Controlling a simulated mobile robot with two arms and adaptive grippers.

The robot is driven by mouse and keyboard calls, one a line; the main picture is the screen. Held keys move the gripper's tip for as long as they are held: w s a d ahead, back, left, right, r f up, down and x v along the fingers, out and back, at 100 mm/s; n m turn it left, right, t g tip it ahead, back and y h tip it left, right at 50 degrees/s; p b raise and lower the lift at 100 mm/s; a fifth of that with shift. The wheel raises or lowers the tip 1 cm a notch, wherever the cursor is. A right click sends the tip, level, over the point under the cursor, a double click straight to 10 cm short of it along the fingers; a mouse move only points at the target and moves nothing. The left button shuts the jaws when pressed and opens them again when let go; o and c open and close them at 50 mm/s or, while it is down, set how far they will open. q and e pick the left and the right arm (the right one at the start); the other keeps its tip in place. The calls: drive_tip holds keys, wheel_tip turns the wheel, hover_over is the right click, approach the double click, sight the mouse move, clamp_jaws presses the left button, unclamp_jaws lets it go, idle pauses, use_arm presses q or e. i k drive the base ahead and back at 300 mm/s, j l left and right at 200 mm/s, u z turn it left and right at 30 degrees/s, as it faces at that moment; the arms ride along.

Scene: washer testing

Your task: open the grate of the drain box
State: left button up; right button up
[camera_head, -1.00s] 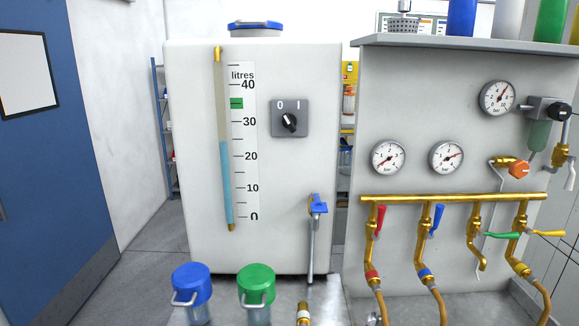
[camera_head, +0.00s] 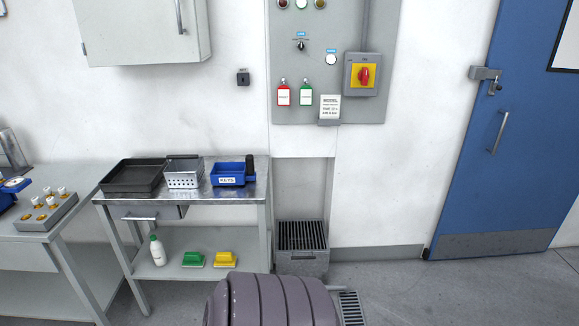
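The drain box (camera_head: 302,264) is a grey box on the floor, in a recess of the white wall to the right of the metal table. Its dark slatted grate (camera_head: 301,236) lies across the top and looks closed.
A metal table (camera_head: 258,164) left of the box holds a black tray (camera_head: 134,176), a perforated basket (camera_head: 184,173) and a blue bin (camera_head: 228,173). A ribbed purple-grey rounded shape (camera_head: 270,300) fills the bottom centre. Floor towards the blue door (camera_head: 505,150) is clear.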

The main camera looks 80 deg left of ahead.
sight(313, 251)
drive_tip(key=u, duration=2.5)
